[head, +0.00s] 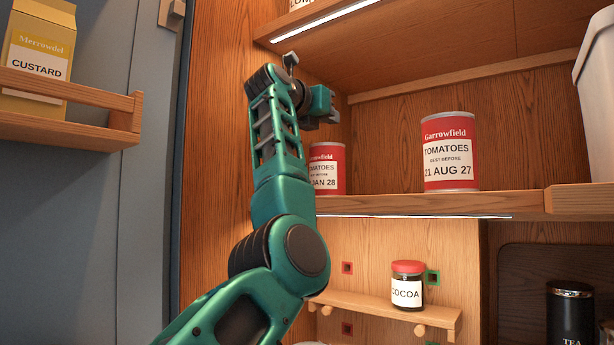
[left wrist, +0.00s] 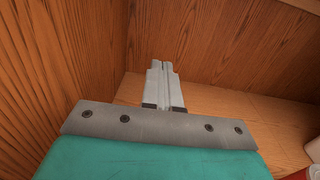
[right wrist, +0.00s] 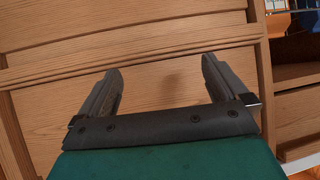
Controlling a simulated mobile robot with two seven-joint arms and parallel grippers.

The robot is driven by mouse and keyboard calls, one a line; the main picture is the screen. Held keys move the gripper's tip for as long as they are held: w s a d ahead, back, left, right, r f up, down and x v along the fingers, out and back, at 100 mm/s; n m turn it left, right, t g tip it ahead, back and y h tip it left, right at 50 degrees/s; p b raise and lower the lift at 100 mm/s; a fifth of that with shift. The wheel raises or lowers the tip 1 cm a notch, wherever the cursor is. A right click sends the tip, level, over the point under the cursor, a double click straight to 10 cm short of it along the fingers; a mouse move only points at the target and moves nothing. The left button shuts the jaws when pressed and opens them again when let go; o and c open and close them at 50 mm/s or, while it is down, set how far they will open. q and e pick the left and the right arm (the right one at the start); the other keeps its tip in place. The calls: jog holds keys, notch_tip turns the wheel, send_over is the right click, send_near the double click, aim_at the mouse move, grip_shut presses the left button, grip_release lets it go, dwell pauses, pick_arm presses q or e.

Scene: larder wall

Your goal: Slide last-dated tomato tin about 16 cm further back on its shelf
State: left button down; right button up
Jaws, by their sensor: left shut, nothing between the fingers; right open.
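A red and white tomato tin (head: 328,168) whose label reads "JAN 28" stands upright on the shelf (head: 400,203), its left part hidden by my left arm. Another tomato tin (head: 449,153), marked "21 AUG 27", stands to its right. My left gripper (head: 333,117) is raised above and near the JAN 28 tin. In the left wrist view its fingers (left wrist: 162,66) are shut and empty, over bare shelf near the corner. Part of a red and white thing shows at that view's lower right edge. My right gripper (right wrist: 160,65) is open and empty before wooden fronts.
A wooden side wall (head: 220,150) bounds the shelf on the left; a lit shelf (head: 390,35) is above. A pale container (head: 597,100) stands at right. A cocoa jar (head: 407,286) sits on a small ledge below. A custard carton (head: 38,55) is on a door rack.

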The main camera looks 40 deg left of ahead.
pick_arm(q)
jog(key=b, duration=0.3)
send_over(316, 159)
jog(key=s, duration=0.5)
jog(key=f+b, duration=0.1)
jog(key=f, duration=0.2)
jog(key=f+b, duration=0.2)
jog(key=f, duration=0.2)
jog(key=f+b, duration=0.1)
jog(key=f, duration=0.2)
jog(key=shift+w+d+f+b, duration=0.15)
jog(key=shift+w+d+b, duration=0.15)
jog(key=shift+w+b, duration=0.1)
jog(key=shift+w, duration=0.5)
pick_arm(e)
notch_tip(316, 159, down, 7)
jog(key=shift+a, duration=0.35)
jog(key=shift+w, duration=0.1)
pick_arm(q)
jog(key=shift+a+r, duration=0.1)
jog(key=shift+r, duration=0.1)
